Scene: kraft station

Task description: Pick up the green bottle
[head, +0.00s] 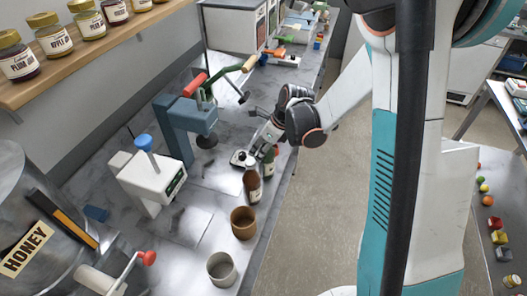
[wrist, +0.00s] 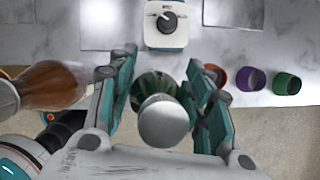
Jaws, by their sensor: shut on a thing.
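The green bottle (wrist: 155,86) has a silver cap (wrist: 163,121) and stands between my gripper's two fingers in the wrist view. My gripper (wrist: 162,92) is shut on it. In the head view the green bottle (head: 269,160) shows partly beside my gripper (head: 256,158), over the right edge of the counter. I cannot tell whether its base touches the counter.
A brown bottle (head: 253,186) stands close to my gripper; it also shows at the left of the wrist view (wrist: 52,85). A brown cup (head: 243,224) and a grey cup (head: 222,271) stand nearer. A white scale (head: 151,178) and a blue press (head: 180,118) are to the left.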

